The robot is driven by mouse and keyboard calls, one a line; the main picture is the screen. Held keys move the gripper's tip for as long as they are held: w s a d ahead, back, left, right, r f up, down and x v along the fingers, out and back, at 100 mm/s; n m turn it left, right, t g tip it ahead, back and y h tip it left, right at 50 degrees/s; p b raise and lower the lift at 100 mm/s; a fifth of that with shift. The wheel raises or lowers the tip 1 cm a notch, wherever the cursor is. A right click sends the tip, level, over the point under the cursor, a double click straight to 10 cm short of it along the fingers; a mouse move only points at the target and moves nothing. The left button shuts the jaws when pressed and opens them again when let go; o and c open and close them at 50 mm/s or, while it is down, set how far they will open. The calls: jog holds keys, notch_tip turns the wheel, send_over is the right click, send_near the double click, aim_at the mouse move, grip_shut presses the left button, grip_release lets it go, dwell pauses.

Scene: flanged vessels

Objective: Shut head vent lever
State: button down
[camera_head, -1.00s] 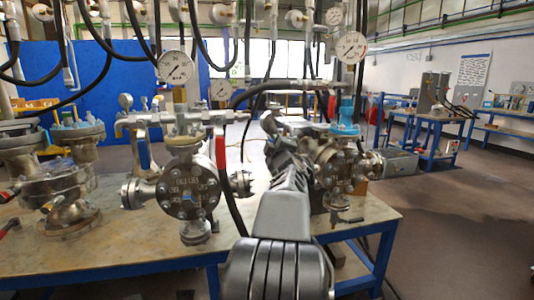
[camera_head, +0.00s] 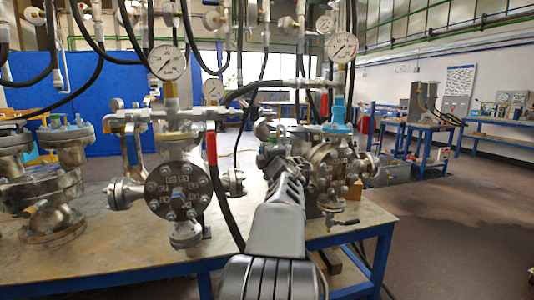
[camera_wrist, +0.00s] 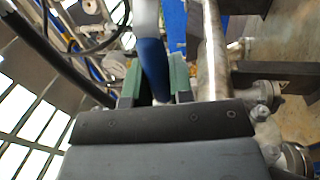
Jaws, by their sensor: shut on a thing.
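My gripper (camera_wrist: 153,82) shows in the wrist view with green-padded fingers closed on both sides of a blue-sleeved lever handle (camera_wrist: 151,58). The handle runs up between the fingers to a pale section at the top edge. In the head view my gripper (camera_head: 272,150) is beside the right flanged vessel (camera_head: 332,172), and the held lever is hidden behind my arm there. A separate red-handled lever (camera_head: 211,149) stands upright by the left flanged vessel (camera_head: 179,191). I cannot tell how far the held lever is turned.
A bare metal pipe (camera_wrist: 214,50) runs close to the right finger in the wrist view. A black hose (camera_head: 222,200) hangs between the two vessels. Pressure gauges (camera_head: 167,62) stand above the bench (camera_head: 120,250). The floor at the right (camera_head: 460,220) is clear.

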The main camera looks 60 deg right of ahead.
jog(key=c, duration=1)
grip_release()
jog(key=p+v, duration=0.1)
jog(key=v, duration=1.2)
jog(key=shift+s+a+f, duration=0.15)
jog(key=shift+s+a, duration=0.1)
